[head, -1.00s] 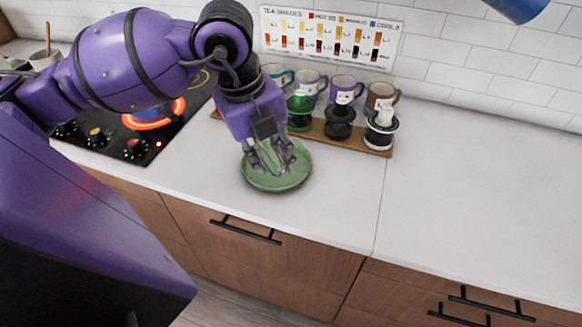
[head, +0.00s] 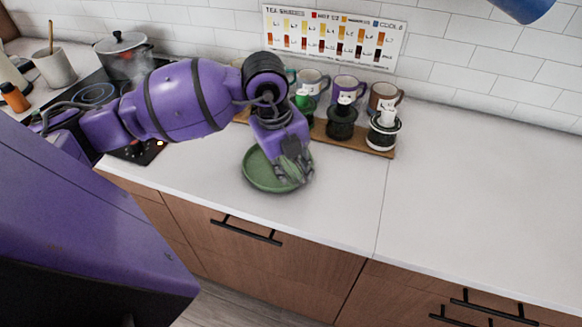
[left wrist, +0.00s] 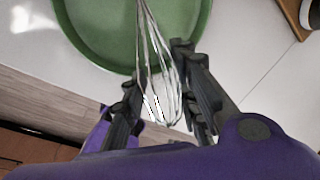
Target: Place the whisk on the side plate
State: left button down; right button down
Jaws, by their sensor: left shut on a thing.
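The green side plate (head: 258,176) lies on the white counter near its front edge. My left gripper (head: 292,174) is over the plate's right part in the head view. In the left wrist view my left gripper (left wrist: 160,95) is shut on the whisk (left wrist: 165,75), with its wire loops between the fingers. The whisk extends over the green plate (left wrist: 105,35), and its far end is out of that view. In the head view the whisk is mostly hidden by the fingers. I cannot tell whether it touches the plate. My right gripper is not in view.
Behind the plate is a wooden board (head: 370,145) with several mugs and dark jars, such as the purple mug (head: 349,86). A cooktop with a steel pot (head: 121,58) is at the left. The counter to the right (head: 480,180) is clear.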

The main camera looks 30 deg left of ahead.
pick_arm(q)
jog(key=shift+f, duration=0.6)
jog(key=c, duration=1.4)
grip_release()
jog(key=shift+o, duration=0.2)
jog(key=shift+r, duration=0.25)
notch_tip(320, 180, up, 12)
jog(key=s+a, duration=0.1)
jog(key=s, duration=0.1)
jog(key=shift+r, duration=0.25)
